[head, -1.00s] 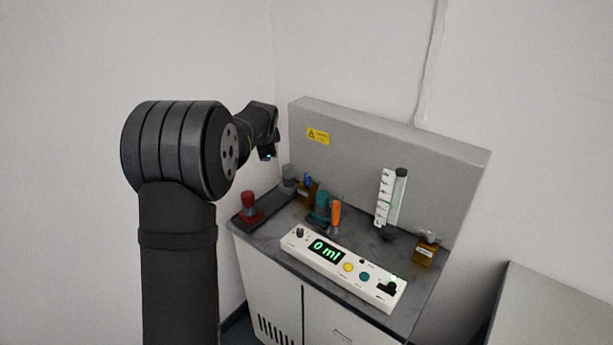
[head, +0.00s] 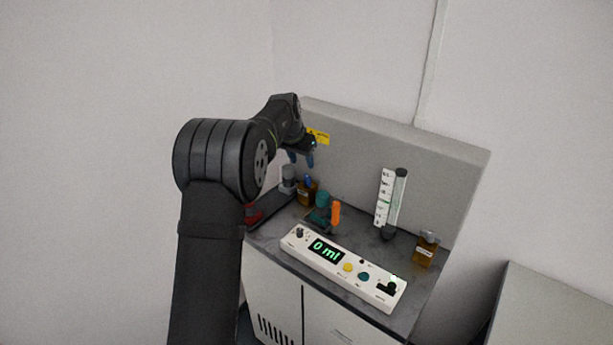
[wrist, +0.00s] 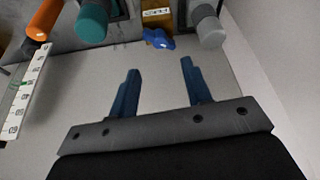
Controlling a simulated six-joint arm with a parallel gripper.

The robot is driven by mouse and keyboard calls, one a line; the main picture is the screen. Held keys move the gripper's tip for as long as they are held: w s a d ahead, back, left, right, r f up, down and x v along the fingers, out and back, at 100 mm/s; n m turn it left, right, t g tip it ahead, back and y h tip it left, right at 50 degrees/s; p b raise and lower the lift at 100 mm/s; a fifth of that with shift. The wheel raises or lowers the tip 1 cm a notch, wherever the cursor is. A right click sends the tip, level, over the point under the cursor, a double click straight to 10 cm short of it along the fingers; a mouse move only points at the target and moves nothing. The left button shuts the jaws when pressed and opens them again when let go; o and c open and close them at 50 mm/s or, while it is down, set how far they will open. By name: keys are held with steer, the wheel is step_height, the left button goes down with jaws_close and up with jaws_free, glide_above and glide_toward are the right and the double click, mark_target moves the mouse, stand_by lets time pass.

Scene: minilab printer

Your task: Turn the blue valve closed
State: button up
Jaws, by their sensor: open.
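The blue valve (wrist: 158,39) shows as a small blue handle in front of an amber part with a white label (wrist: 157,12) in the wrist view. In the head view the blue valve (head: 308,181) is small, at the back left of the bench. My gripper (wrist: 159,68) is open and empty, its two blue fingers spread apart. In the wrist view the valve appears just beyond the gap between the fingertips. In the head view my gripper (head: 301,159) is above the valve, apart from it. The valve's exact angle is too small to tell.
A grey cylinder (wrist: 208,27) stands close beside the valve. A teal part (head: 322,199) and an orange handle (head: 336,213) are to its right. A white control panel (head: 343,268) reads 0 ml. A graduated tube (head: 390,200) and an amber bottle (head: 426,250) stand further right.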

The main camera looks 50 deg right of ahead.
mark_target(308, 178)
steer(key=x, duration=0.9)
jaws_close()
steer(key=n+t, duration=0.1)
steer(key=n, duration=0.2)
steer(key=shift+s+y, duration=0.1)
steer(key=shift+y, duration=0.2)
steer(key=shift+s+n+t+y, duration=0.15)
steer(key=shift+n+t, duration=0.25)
steer(key=shift+n, duration=0.6)
steer(key=shift+w+n+t+y, duration=0.15)
steer(key=shift+n+t, duration=0.25)
steer(key=shift+n, duration=0.6)
steer(key=shift+s, duration=0.1)
